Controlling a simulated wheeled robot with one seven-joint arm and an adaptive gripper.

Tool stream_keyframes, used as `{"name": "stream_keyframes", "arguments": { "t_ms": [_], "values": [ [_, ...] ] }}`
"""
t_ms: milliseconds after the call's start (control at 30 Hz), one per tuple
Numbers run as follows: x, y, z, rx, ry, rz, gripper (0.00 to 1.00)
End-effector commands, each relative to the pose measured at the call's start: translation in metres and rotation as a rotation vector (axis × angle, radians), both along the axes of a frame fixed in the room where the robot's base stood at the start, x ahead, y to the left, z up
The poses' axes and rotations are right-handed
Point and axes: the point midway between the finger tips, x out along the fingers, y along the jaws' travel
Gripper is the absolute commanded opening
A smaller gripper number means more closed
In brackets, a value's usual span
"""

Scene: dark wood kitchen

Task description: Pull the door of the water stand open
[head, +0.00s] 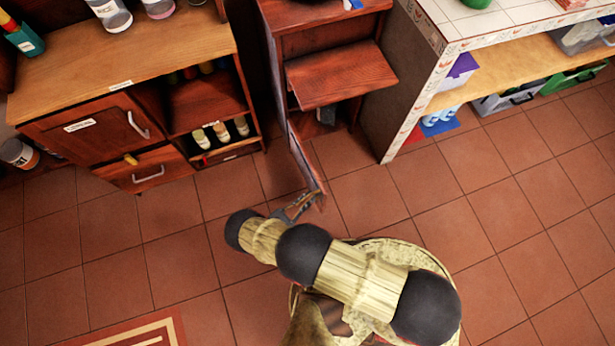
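The water stand is a narrow reddish-brown wooden cabinet (330,45) at the top middle of the head view. A flat wooden board (340,75) juts out from its front. Below the board, the stand's door (304,165) stands swung out toward me, seen nearly edge-on. A dark opening shows to the right of the door. My gripper (306,203) is at the door's near, outer end, low over the floor tiles. It overlaps the door edge in the picture. The fingers are small and partly merged with the door, so I cannot tell whether they grip it.
A wooden cabinet (60,85) with drawers and small bottles stands at the left. A tiled counter with an open shelf (500,75) stands at the right. A patterned rug (140,335) lies at the bottom left. Tiled floor (500,210) is clear at the right.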

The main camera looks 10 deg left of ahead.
Motion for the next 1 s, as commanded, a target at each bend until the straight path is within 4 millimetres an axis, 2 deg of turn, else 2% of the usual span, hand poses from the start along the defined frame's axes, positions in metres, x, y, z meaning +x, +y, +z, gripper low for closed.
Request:
{"name": "stream_keyframes", "arguments": {
  "t_ms": [33,300,1000],
  "values": [
    [0.0083,0.0233,0.003,0.035,-0.003,0.027,0.13],
    [0.0079,0.0215,0.0033,0.03,-0.005,0.028,0.27],
    [0.007,0.0187,0.0078,0.024,-0.006,0.027,0.27]
  ]
}}
